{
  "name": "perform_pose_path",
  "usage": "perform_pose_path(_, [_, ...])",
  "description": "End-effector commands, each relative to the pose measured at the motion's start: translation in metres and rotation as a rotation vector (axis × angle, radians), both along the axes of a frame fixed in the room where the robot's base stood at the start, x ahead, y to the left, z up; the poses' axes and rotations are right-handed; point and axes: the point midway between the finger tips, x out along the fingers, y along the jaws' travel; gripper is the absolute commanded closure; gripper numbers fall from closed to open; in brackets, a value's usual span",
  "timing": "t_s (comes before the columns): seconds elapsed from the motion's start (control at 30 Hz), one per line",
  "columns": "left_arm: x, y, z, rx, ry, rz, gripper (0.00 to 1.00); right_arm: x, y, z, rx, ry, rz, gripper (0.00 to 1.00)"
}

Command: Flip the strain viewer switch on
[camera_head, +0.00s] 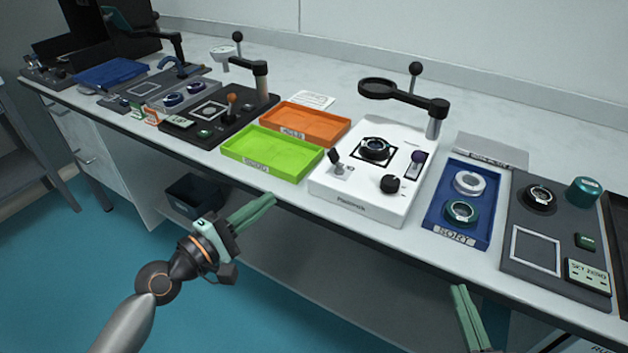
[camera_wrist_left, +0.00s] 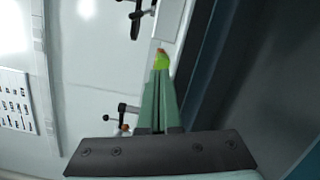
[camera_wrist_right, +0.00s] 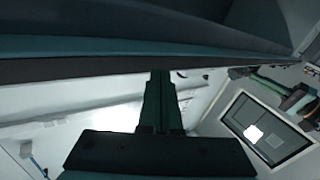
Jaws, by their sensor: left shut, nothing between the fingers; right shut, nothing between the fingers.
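A white box-shaped device (camera_head: 345,202) stands on the bench right of centre, with small lettering on its front that I cannot read for sure. It looks like the strain viewer. A small black-tipped toggle switch (camera_head: 335,158) rises from a pale plate at its left front and leans towards the back left. My left gripper (camera_head: 270,199) is shut and empty, in front of the bench edge, left of the device and apart from it. My right gripper (camera_head: 459,289) is shut and empty, low in front of the bench edge, below the blue tray.
The device also carries a round stage (camera_head: 374,149), a black knob (camera_head: 390,184), a purple-topped slider (camera_head: 417,158) and a magnifier arm (camera_head: 408,94). A green tray (camera_head: 264,172) and an orange tray (camera_head: 322,137) lie left, a blue tray (camera_head: 441,226) right. The bench behind is mostly clear.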

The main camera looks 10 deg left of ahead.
Motion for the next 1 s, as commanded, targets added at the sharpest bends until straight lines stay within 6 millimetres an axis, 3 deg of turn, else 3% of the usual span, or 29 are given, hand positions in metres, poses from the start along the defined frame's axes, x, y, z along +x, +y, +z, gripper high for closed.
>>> perform_pose_path(0.27, [0.005, 0.003, 0.017, -0.201, 0.0, -0.041, 1.0, -0.001, 0.003, 0.006, 0.0, -0.09, 0.014, 1.0])
perform_pose_path(0.73, [0.007, 0.003, 0.022, -0.221, 0.001, -0.046, 1.0, -0.001, 0.003, 0.007, 0.001, -0.089, 0.015, 1.0])
perform_pose_path(0.87, [0.016, -0.002, 0.024, -0.223, 0.0, -0.045, 1.0, -0.001, 0.002, -0.003, 0.002, -0.043, 0.009, 1.0])
perform_pose_path(1.0, [0.034, -0.012, 0.027, -0.222, -0.001, -0.046, 1.0, -0.001, 0.001, -0.028, 0.002, 0.058, -0.004, 1.0])
